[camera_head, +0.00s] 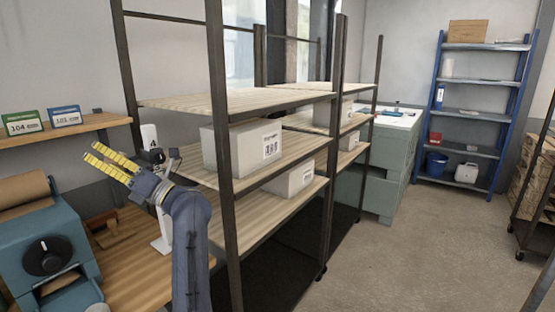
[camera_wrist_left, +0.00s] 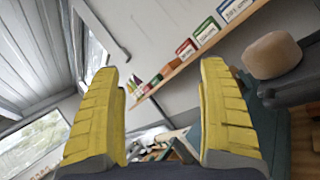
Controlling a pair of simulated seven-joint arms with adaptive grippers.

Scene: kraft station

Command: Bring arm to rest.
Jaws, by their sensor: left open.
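My left gripper (camera_head: 108,160) is raised above the wooden workbench, left of the dark-framed shelf rack. Its yellow fingers point up and to the left in the head view. In the left wrist view the two yellow fingers (camera_wrist_left: 163,115) stand wide apart with nothing between them. My left arm comes up from the bottom of the head view. My right gripper does not show in either view.
The shelf rack (camera_head: 226,150) with white boxes (camera_head: 243,146) stands close right of my arm. A teal machine (camera_head: 42,250) sits left on the workbench (camera_head: 150,272). A wall shelf (camera_head: 62,134) holds small signs. Open floor (camera_head: 400,265) lies to the right.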

